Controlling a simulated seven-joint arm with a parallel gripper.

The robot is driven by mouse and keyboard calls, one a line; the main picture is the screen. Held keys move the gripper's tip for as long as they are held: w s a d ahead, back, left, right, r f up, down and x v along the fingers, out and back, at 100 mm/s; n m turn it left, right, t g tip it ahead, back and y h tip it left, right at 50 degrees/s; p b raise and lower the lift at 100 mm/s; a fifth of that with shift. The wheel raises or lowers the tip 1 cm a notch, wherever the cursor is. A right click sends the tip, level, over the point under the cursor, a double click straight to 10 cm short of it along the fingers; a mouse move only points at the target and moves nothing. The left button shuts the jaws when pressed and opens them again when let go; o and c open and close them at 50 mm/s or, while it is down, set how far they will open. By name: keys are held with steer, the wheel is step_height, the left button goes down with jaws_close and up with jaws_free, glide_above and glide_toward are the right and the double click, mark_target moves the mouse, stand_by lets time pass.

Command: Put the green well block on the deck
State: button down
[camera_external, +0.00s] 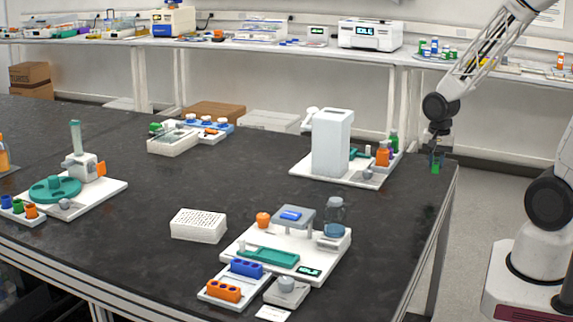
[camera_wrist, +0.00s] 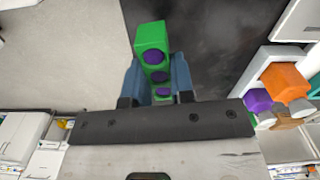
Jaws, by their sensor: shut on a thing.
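My gripper (camera_external: 437,153) is at the right rear edge of the black table, above table height as far as I can tell. It is shut on the green well block (camera_external: 436,166). In the wrist view the green block (camera_wrist: 152,36) has dark purple wells in a row and sits between the two blue-grey fingers (camera_wrist: 158,82). A white board (camera_external: 232,244) at the front of the table carries a teal strip, a grey stand and a bottle. A small white plate (camera_external: 212,285) beside it holds a blue well block (camera_external: 246,268) and an orange well block (camera_external: 224,290). No label shows which board is the deck.
A tall white device (camera_external: 331,143) stands on a board with orange and green bottles, left of my gripper. A white perforated rack (camera_external: 198,226) stands mid-table. A board with a teal disc (camera_external: 55,188) is at left. Bare black tabletop (camera_external: 385,205) lies at right.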

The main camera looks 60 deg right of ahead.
steer(key=s+d+f+m, duration=0.1)
steer(key=s+d, duration=0.1)
steer(key=s, duration=0.4)
steer(key=shift+m, duration=0.3)
steer(key=shift+w+d+f, duration=0.1)
glide_above(413, 173)
steer(key=shift+f, duration=0.7)
steer(key=shift+f, duration=0.1)
stand_by(0.3)
steer(key=shift+f, duration=1.7)
steer(key=shift+f, duration=0.1)
steer(key=c, duration=1)
jaws_free()
